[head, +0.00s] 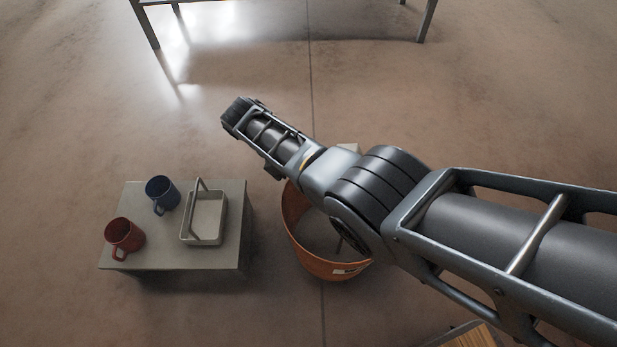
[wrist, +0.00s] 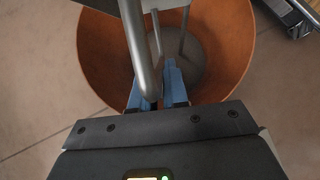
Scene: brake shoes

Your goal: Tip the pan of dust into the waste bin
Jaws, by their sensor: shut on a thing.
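The orange waste bin (head: 322,266) stands on the floor, partly hidden under my arm; it also fills much of the wrist view (wrist: 236,40). In the wrist view, my gripper (wrist: 158,82), with blue fingers, is shut on a curved grey metal handle (wrist: 136,45), above the bin's opening. A flat grey edge at the top left, likely the pan (wrist: 105,4), is mostly cut off by the frame.
A low grey stand (head: 143,195) left of the bin carries a red mug (head: 124,236), a blue mug (head: 162,194) and a grey tray with an upright handle (head: 204,218). A metal-legged bench (head: 290,2) stands at the back. Floor between is clear.

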